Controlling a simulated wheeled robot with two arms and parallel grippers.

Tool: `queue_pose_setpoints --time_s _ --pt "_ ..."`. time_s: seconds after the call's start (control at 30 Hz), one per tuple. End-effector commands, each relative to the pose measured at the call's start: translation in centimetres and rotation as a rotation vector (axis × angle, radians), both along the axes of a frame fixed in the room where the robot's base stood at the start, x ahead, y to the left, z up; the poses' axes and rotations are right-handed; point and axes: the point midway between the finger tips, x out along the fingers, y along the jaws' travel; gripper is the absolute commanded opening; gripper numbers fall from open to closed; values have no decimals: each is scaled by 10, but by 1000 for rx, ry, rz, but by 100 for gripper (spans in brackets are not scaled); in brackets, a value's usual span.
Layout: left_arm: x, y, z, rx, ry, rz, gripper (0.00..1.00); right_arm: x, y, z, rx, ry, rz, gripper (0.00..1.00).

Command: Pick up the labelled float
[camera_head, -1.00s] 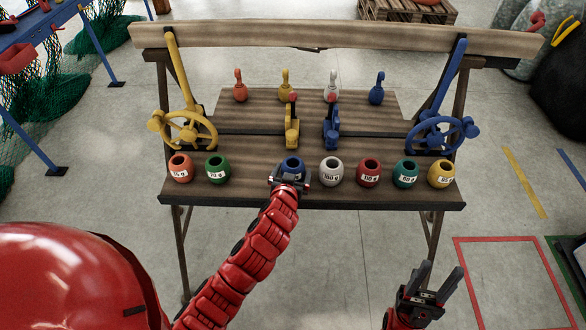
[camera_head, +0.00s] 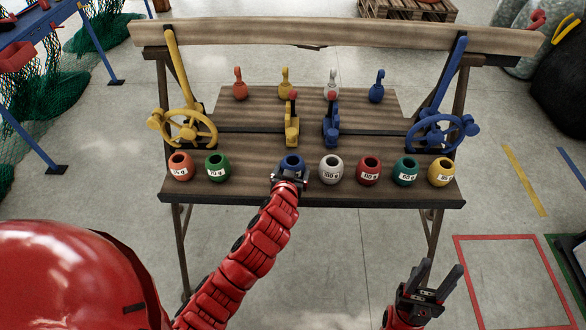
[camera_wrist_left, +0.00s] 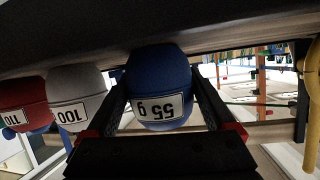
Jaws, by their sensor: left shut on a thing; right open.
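The blue float (camera_head: 291,164) is in the front row on the wooden bench, between the green and white floats. In the left wrist view, which looks upside down, the blue float (camera_wrist_left: 158,75) carries a white label reading 55 g. My left gripper (camera_head: 290,178) is shut on it, with one finger on each side of its body. I cannot tell whether a small gap separates the float from the board. My right gripper (camera_head: 437,280) is open and empty, in front of the bench at lower right.
The row also holds orange (camera_head: 180,166), green (camera_head: 218,167), white (camera_head: 331,169), red (camera_head: 368,171), teal (camera_head: 404,172) and yellow (camera_head: 441,172) labelled floats. Behind stand levers, a yellow handwheel (camera_head: 189,129) and a blue handwheel (camera_head: 441,133).

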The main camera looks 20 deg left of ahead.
Motion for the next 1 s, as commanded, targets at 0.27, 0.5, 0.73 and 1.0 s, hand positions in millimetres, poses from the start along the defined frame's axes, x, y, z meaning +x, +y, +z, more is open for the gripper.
queue_pose_setpoints --time_s 0.27,0.5,0.73,1.0 --pt "1 0 32 -3 -11 0 25 0 0 -9 0 0 0 50" --pt "-44 -32 35 -3 -5 -8 25 0 0 -26 0 0 0 50" --pt "-93 -65 51 1 6 -9 25 0 0 -2 0 -1 0 50" --pt "-123 -86 49 0 1 -5 25 0 0 15 0 0 0 50"
